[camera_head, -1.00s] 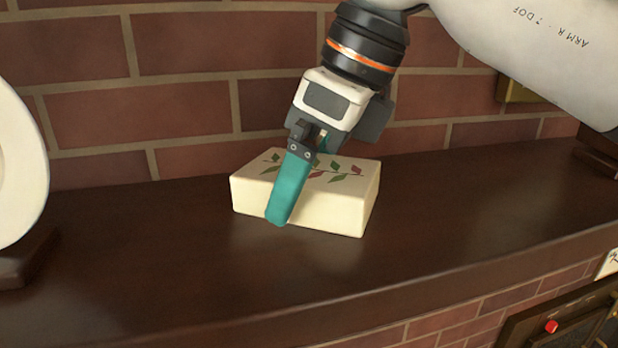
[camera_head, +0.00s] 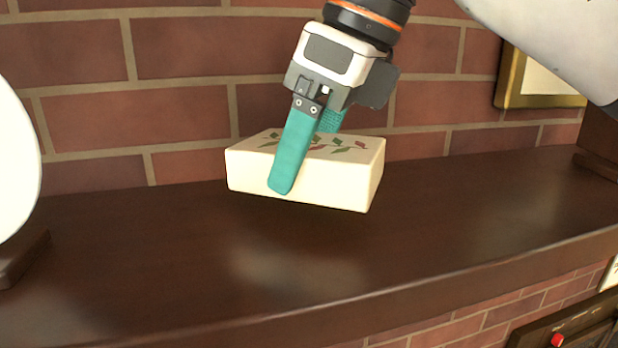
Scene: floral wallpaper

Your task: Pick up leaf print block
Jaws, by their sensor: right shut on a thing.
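The leaf print block (camera_head: 345,182) is a cream rectangular block with green and red leaves on its top face. My right gripper (camera_head: 305,158) comes down from above and is shut on the block. One teal finger lies across the front face, and the other is at the back, its tip hidden behind the block. The block seems held a little above the dark wooden shelf (camera_head: 440,235), tilted slightly. My left gripper is not in view.
A brick wall (camera_head: 190,115) stands close behind the block. A white rounded object (camera_head: 15,165) stands at the left edge. A gold-framed picture (camera_head: 545,85) is at the upper right.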

